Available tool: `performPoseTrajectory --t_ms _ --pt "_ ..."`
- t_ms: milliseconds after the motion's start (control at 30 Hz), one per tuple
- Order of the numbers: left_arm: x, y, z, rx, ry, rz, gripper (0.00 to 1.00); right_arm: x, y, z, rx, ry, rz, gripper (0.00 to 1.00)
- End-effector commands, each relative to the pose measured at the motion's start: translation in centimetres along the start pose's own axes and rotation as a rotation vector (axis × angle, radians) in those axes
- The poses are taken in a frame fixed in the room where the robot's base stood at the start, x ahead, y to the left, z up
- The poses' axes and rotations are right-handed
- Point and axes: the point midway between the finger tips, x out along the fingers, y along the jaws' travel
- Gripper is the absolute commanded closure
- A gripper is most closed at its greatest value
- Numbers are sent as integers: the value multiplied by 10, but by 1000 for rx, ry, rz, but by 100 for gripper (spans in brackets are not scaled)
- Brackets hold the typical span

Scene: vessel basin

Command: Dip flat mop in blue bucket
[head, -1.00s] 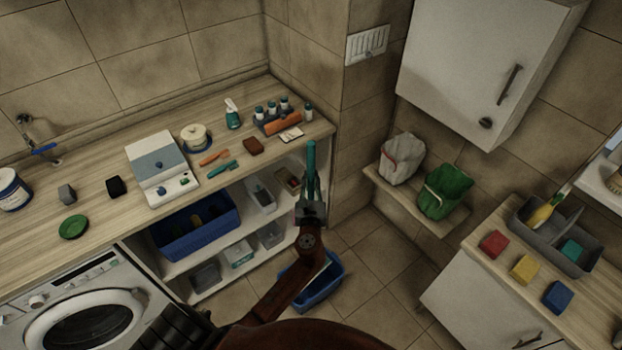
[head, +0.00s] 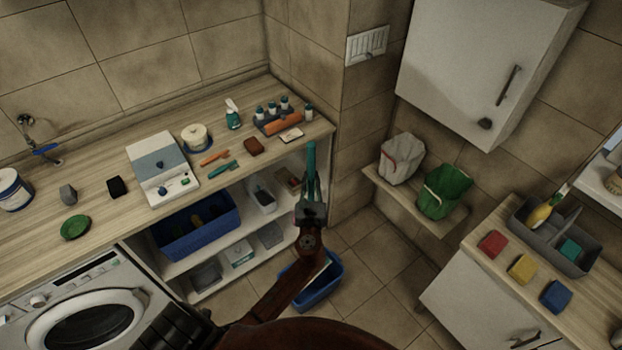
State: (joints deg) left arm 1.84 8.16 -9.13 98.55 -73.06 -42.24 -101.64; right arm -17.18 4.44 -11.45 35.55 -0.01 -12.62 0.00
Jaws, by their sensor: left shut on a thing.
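My left gripper (head: 310,196) is shut around a teal handle (head: 311,160) that stands nearly upright in it, and I take this to be the flat mop's handle. My arm hides what is below the grip. A blue bucket (head: 331,290) stands on the floor below the gripper, partly covered by my left arm. A pale strip shows at the bucket's opening beside my arm; I cannot tell whether it is the mop's head. My right gripper is not in view.
A wooden counter (head: 100,208) with bottles, brushes and a white device runs along the left. Shelves below it hold a blue bin (head: 172,240). A wall shelf with a green bag (head: 443,192) and a right-hand counter with sponges flank open tiled floor (head: 375,255).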

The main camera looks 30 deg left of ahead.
Motion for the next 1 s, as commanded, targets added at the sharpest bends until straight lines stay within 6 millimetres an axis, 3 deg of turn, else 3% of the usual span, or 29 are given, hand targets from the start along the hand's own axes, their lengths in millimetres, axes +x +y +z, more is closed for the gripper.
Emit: performPoseTrajectory --t_ms 1000 --pt "0 -1 2 0 -4 -1 100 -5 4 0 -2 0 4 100"
